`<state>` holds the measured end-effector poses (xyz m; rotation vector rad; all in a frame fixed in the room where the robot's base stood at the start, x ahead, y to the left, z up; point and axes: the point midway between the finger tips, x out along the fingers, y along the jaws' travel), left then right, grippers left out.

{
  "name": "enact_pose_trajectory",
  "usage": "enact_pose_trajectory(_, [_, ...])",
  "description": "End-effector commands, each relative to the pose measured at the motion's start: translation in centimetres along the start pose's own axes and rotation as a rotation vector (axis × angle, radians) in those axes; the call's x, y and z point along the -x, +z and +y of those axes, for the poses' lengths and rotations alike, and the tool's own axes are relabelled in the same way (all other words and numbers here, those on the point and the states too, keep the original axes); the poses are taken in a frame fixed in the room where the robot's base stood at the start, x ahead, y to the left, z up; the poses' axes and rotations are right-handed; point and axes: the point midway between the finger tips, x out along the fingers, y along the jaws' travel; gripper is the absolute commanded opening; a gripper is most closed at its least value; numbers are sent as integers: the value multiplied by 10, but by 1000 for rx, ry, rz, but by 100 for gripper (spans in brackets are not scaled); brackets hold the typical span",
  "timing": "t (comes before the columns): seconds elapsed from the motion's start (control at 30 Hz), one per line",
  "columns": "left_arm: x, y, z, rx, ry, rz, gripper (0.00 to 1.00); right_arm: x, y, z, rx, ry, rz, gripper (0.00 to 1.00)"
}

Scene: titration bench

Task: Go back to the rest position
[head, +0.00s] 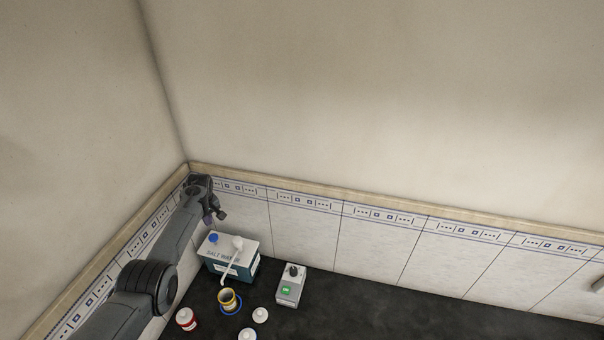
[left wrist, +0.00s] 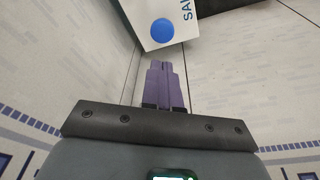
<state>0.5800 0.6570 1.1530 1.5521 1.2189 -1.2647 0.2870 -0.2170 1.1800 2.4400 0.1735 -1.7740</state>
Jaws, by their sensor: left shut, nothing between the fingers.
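My left arm comes in from the left in the head view, along the tiled wall. My left gripper (head: 210,217) is high by the corner, behind and above the white and teal salt water box (head: 233,259). In the left wrist view its purple fingers (left wrist: 165,85) are together, with nothing between them. The box with its blue cap (left wrist: 162,30) lies beyond the fingertips, apart from them. My right gripper is not in view.
The bench to the right is clear.

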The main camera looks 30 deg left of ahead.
Motion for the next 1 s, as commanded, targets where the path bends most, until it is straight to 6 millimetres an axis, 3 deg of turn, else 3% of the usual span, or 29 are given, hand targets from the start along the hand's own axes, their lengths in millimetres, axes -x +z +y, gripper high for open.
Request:
enact_pose_trajectory(0.2, [-9, 21, 0, -137, -16, 59, 0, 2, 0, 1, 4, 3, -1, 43])
enact_pose_trajectory(0.37, [-18, 70, -2, -364, -26, 126, 0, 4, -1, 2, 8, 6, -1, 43])
enact_pose_trajectory(0.47, [-21, 118, -6, -535, -19, 158, 0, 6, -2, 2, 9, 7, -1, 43])
enact_pose_trajectory(0.67, [-11, 234, -32, -872, 31, 178, 0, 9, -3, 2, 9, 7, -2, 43])
enact_pose_trajectory(0.8, [12, 319, -66, -1082, 98, 165, 0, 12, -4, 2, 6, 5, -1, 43])
enact_pose_trajectory(1.0, [68, 414, -122, -1302, 217, 135, 0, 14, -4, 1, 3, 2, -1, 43])
